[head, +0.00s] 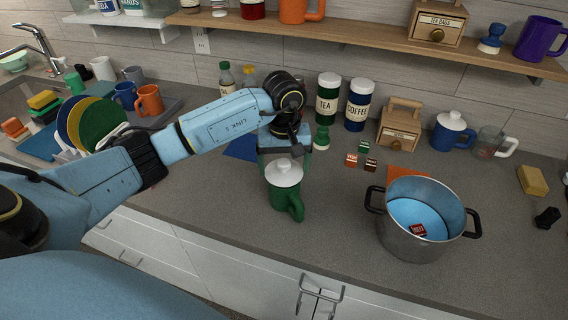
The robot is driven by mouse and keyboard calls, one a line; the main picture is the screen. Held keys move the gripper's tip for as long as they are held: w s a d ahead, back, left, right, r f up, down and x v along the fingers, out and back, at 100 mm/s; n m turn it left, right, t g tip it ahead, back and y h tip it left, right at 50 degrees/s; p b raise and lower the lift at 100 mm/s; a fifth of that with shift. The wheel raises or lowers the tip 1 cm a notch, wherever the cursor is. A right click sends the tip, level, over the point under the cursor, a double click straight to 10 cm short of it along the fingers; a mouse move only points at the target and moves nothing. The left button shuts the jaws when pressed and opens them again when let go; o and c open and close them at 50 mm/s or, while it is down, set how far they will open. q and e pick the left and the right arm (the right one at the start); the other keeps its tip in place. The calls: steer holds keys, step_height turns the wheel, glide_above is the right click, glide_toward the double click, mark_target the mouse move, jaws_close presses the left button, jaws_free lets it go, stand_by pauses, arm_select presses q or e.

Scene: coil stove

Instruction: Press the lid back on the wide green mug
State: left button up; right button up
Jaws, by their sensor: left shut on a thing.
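The wide green mug (286,201) stands upright on the grey counter near its front edge, handle toward the lower right. The white lid (284,176) is at the mug's mouth; I cannot tell whether it is fully seated. My left gripper (284,160) reaches down from above and behind and is shut on the lid, at its knob. The gripper partly hides the knob. My right gripper is not in view.
A large steel pot (401,243) with a small red box inside stands to the right. Small boxes (351,160), the tea canister (327,98), the coffee canister (359,104) and a lidded blue mug (453,132) stand behind. A dish rack with plates (101,123) is left.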

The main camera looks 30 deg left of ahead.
arm_select(q)
steer(key=shift+f+b, duration=0.15)
steer(key=shift+b, duration=0.5)
stand_by(0.8)
stand_by(0.4)
steer(key=o, duration=0.9)
steer(key=shift+c, duration=0.2)
steer(key=shift+r+p, duration=1.85)
steer(key=shift+r, duration=1.7)
jaws_close()
